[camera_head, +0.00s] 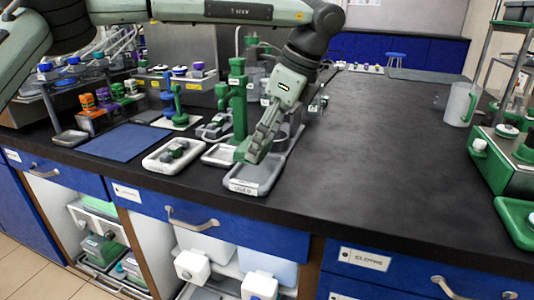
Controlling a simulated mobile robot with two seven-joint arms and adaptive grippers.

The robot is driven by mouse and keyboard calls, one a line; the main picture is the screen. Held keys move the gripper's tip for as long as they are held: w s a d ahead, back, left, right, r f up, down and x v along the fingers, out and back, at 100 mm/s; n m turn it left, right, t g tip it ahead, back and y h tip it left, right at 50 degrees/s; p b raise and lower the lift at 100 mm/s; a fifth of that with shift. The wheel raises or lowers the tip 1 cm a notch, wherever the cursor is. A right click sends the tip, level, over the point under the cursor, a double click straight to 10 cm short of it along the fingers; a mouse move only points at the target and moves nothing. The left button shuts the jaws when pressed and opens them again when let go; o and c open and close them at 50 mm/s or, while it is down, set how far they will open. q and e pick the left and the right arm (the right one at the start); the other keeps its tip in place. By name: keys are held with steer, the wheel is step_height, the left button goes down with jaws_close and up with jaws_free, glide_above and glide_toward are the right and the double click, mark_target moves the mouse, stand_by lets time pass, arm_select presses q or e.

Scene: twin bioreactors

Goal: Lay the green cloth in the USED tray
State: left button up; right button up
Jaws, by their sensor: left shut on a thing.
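The USED tray (238,187) is a small light grey tray near the front edge of the black bench, with its label on the front rim. My left gripper (254,150) points down over the back part of this tray. It is shut on the green cloth (240,152), of which a small green part shows at the left of the fingertips. The fingers hide the rest of it. I cannot tell whether the cloth touches the tray. My right gripper is not in view.
A white tray (156,164) with dark green pieces and a blue mat (124,142) lie to the left. A green stand (237,95) rises just behind the gripper. The bench (370,160) is clear to the right, up to green equipment (505,160).

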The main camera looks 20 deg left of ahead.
arm_select(q)
steer(key=shift+w+d+f, duration=0.25)
steer(key=shift+w+f, duration=0.1)
steer(key=shift+f, duration=0.15)
step_height(320, 180, down, 4)
steer(key=shift+r+p, duration=0.2)
steer(key=shift+p, duration=0.2)
steer(key=o, duration=1)
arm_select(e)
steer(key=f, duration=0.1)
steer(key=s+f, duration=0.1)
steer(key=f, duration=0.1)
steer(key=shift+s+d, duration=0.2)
arm_select(q)
steer(key=shift+r, duration=0.15)
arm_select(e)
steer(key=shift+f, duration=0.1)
